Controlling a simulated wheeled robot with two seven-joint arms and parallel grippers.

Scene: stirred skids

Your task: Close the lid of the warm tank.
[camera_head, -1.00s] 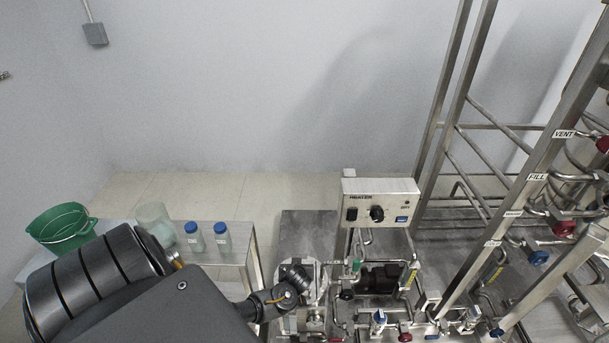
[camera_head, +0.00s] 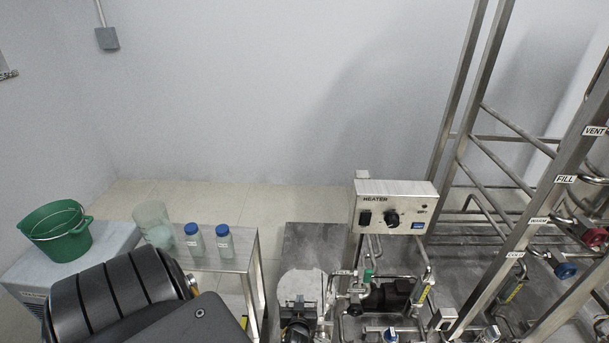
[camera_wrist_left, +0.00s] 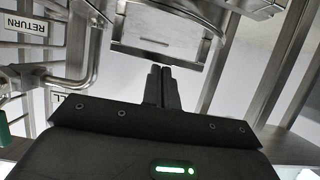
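A round, pale metal top (camera_head: 302,284), apparently the warm tank's, shows at the lower middle of the head view, left of the pipework. My left gripper (camera_head: 298,304) is at its near edge, low in the picture, and partly cut off by the bottom edge. In the left wrist view its two fingers (camera_wrist_left: 161,72) are together with nothing visible between them. A flat metal plate (camera_wrist_left: 158,42) and a curved steel wall (camera_wrist_left: 185,12) lie just beyond the fingertips. I cannot tell whether they touch, or how far open the lid is. My right gripper is out of view.
A heater box (camera_head: 393,206) stands on a post behind the pipework. Steel frame posts and valves fill the right side. A side table (camera_head: 215,262) at left holds two blue-capped bottles (camera_head: 209,240) and a clear beaker (camera_head: 152,224). A green bucket (camera_head: 58,231) stands farther left.

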